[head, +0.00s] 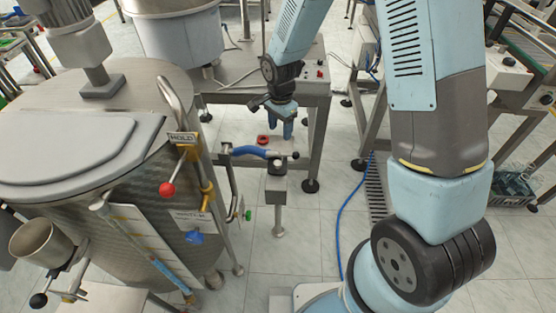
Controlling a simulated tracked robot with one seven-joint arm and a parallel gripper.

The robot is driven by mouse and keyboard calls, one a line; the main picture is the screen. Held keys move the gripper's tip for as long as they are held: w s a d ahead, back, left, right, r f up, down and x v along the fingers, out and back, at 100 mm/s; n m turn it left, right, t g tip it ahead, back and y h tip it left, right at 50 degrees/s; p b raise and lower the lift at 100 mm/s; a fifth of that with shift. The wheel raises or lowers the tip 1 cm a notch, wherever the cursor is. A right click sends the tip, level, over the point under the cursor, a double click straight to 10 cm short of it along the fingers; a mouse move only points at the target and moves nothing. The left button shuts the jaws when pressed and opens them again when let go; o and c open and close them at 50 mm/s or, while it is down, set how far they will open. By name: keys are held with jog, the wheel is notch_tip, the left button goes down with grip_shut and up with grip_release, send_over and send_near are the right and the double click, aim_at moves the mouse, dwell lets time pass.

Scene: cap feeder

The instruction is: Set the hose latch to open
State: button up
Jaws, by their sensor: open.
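A short blue curved hose (250,151) runs from the steel tank's side to a fitting on top of a small grey post (277,192). A lever with a black ball knob (296,155) sticks out to the right at this fitting; it looks like the hose latch. Its exact setting is too small to tell. My gripper (282,136) points down with its blue fingers apart and empty. In the picture it is just above the lever and fitting; I cannot tell the gap in depth. No contact shows.
The steel tank (130,185) on the left carries a red-knobbed lever (168,189), a HOLD sign (183,138) and a blue knob (194,237). A red ring (262,140) lies behind the hose. A steel table (310,98) stands behind.

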aim_at(278, 162)
jog(key=f, duration=1.5)
jog(key=shift+s+a+f, duration=0.1)
jog(key=shift+a+f, duration=0.1)
jog(key=shift+a, duration=0.15)
grip_shut()
dwell(0.3)
